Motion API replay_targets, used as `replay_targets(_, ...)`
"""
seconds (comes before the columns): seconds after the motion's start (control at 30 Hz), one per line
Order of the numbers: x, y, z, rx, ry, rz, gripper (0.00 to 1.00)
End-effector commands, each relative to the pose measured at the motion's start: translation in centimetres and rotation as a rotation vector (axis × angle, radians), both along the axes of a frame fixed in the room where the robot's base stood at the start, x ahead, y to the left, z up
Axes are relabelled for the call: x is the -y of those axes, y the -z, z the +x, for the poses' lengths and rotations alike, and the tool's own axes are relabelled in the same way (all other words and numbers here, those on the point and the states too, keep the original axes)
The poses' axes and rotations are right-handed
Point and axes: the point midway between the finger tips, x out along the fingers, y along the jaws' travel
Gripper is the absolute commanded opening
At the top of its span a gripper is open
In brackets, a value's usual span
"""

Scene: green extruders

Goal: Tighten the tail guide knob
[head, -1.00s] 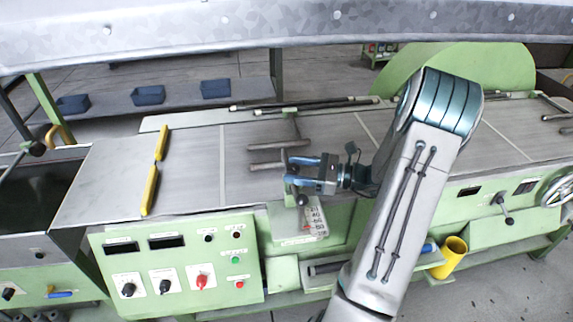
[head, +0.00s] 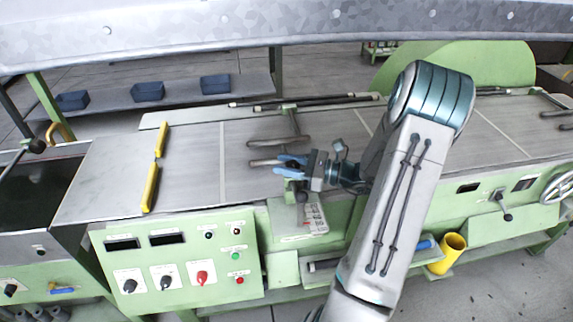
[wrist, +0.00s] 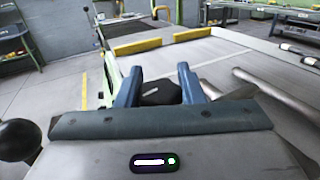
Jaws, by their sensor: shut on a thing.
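My gripper (head: 291,166) is at the front edge of the table, by the grey guide bars, with its blue fingers pointing left. In the wrist view the two blue fingers (wrist: 158,90) stand on either side of a dark knob (wrist: 162,91) and are shut on it. I take this to be the tail guide knob; the fingers and the gripper body hide part of it. The two grey guide bars (head: 281,139) lie across the table top, and they also show in the wrist view (wrist: 275,95) to the right of the fingers.
A black ball handle (head: 303,196) hangs just below my gripper, close to it. A control panel (head: 180,233) with knobs and buttons is at the lower left. Yellow strips (head: 151,187) lie on the table. A yellow cup (head: 449,253) stands at the lower right.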

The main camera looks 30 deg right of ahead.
Motion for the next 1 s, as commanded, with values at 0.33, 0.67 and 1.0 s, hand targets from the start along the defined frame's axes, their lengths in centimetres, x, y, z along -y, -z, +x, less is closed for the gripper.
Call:
replay_targets(0.33, 0.16, 0.02, 0.19, -0.001, 0.203, 0.001, 0.12)
replay_targets(0.67, 0.24, 0.02, 0.21, -0.002, 0.223, 0.0, 0.12)
replay_targets(1.0, 0.26, 0.03, 0.21, -0.002, 0.222, -0.001, 0.56)
